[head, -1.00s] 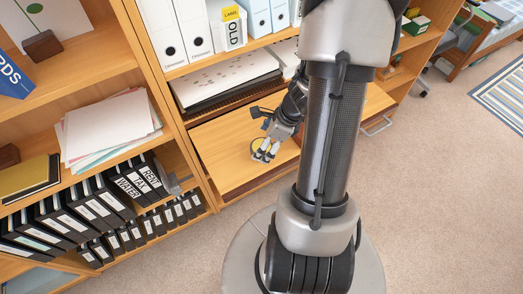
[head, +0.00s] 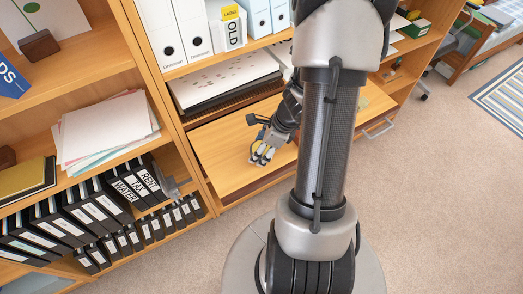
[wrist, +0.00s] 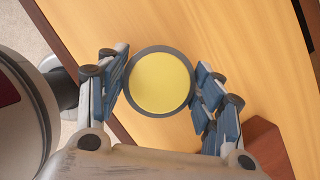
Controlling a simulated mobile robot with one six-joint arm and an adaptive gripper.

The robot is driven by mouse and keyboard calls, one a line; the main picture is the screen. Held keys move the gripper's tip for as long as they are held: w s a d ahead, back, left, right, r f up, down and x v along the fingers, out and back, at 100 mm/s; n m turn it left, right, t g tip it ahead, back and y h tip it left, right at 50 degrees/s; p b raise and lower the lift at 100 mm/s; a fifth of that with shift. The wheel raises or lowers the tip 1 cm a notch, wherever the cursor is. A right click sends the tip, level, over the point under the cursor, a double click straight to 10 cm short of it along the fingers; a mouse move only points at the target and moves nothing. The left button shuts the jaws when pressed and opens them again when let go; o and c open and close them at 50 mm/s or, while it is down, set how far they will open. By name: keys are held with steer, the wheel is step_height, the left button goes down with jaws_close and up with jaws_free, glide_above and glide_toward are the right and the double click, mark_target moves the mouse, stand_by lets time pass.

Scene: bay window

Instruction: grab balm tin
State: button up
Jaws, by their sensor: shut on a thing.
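The balm tin (wrist: 160,82) is a round tin with a yellow top and a dark grey rim, between my fingers in the wrist view. My gripper (wrist: 160,92) is shut on it, with blue-grey finger pads at its left and right sides. In the head view my gripper (head: 262,157) is over the front left part of the pulled-out wooden board (head: 222,152). There the fingers hide most of the tin. I cannot tell whether the tin touches the board or is just above it.
A reddish-brown block (wrist: 264,146) lies close to the right finger in the wrist view. A paper stack (head: 225,82) sits on the shelf above the board. Shelves of black binders (head: 95,205) stand to the left. Carpet (head: 440,200) is clear at right.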

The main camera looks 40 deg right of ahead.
steer(key=c, duration=0.4)
steer(key=shift+c, duration=0.2)
